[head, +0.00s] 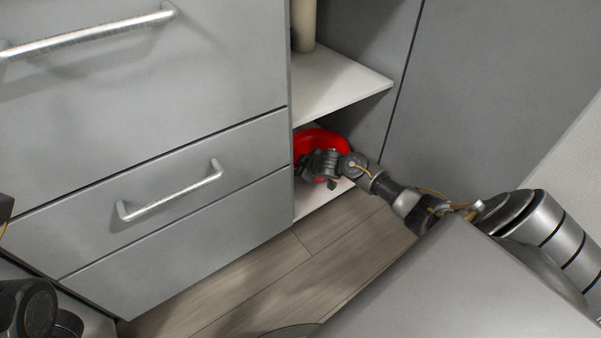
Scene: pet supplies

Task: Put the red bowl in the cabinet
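The red bowl (322,140) is inside the lower compartment of the open cabinet (336,84), above its white bottom board. My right gripper (318,166) reaches into that compartment and is right at the bowl's near side. Its fingers are small and dark against the bowl, so I cannot tell whether they are shut on the rim. Part of the bowl is hidden by the gripper and by the cabinet's left edge. I cannot tell if the bowl rests on the board. My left gripper is not in view; only dark parts of my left arm show at the lower left.
A grey drawer front (150,185) with a metal handle (172,192) stands left of the opening. A white shelf is above the bowl, with a beige cylindrical object (304,25) on it. A grey panel (500,80) stands at the right. The wooden floor (270,280) in front is clear.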

